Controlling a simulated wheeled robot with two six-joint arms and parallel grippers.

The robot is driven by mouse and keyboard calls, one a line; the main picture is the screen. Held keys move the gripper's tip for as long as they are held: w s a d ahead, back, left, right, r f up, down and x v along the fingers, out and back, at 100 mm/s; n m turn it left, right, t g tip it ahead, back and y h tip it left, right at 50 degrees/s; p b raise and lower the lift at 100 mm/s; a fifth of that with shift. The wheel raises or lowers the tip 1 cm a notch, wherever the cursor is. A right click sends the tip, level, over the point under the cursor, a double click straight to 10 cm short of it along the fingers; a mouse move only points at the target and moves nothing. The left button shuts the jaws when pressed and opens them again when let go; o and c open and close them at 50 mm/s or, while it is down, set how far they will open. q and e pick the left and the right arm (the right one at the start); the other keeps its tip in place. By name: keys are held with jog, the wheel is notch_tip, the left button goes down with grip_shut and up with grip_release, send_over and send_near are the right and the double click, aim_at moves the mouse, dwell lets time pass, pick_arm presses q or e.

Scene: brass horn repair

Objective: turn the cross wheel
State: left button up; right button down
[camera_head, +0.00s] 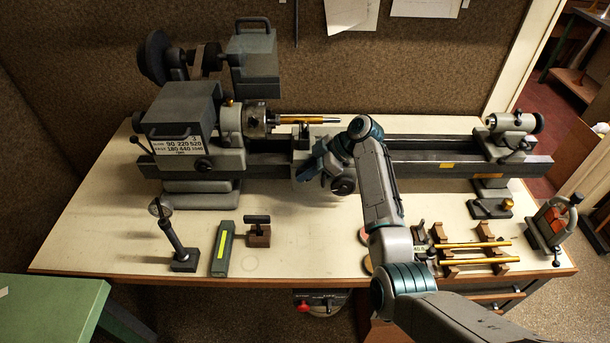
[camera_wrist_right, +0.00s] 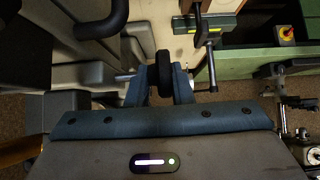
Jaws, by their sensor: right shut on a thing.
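The cross wheel (camera_wrist_right: 163,70) is a small dark wheel on a thin silver shaft, seen nearly edge-on in the right wrist view. My right gripper (camera_wrist_right: 161,80) is shut on it, one blue finger on each side. In the head view my right gripper (camera_head: 314,166) is at the front of the lathe (camera_head: 420,151) carriage, and the wheel is mostly hidden by it. A dark round handwheel (camera_head: 343,186) shows just below and right of the gripper. My left gripper is not in view.
The chuck (camera_head: 254,122) holds a brass rod (camera_head: 310,120) just behind my gripper. On the bench front are an upright grey stand (camera_head: 178,240), a green block (camera_head: 222,248) and brass tubes on wooden rests (camera_head: 470,245). A green table (camera_head: 55,310) stands front left.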

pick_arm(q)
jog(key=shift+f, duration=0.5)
pick_arm(e)
jog(key=shift+s+f+y, duration=0.25)
jog(key=shift+f+y, duration=0.05)
jog(key=shift+f, duration=0.1)
jog(key=c, duration=1.6)
grip_release()
jog(key=shift+o, duration=0.6)
jog(key=shift+s+r, duration=0.15)
jog(key=shift+r, duration=0.15)
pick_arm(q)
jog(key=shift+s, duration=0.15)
pick_arm(e)
jog(key=shift+d+r, duration=0.1)
jog(key=shift+d, duration=0.05)
